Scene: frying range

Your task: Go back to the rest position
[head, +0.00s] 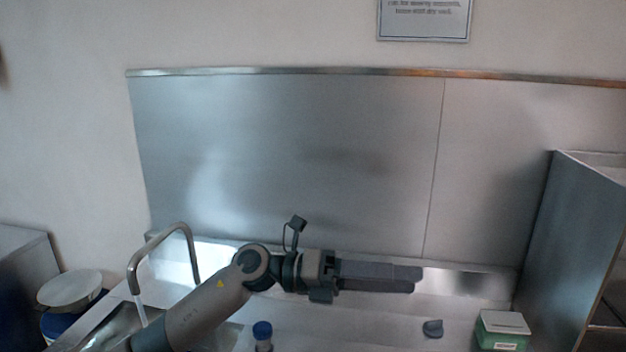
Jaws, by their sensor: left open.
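My left gripper (378,277) reaches in from the lower left and points to the right, above the metal counter and in front of the steel back panel. It is open, with nothing seen between its fingers, which overlap from this angle. My right gripper is not in view.
A tap (159,252) and sink stand at left, beside a lidded blue container (70,290). A blue-capped bottle (263,338) is below my left arm.

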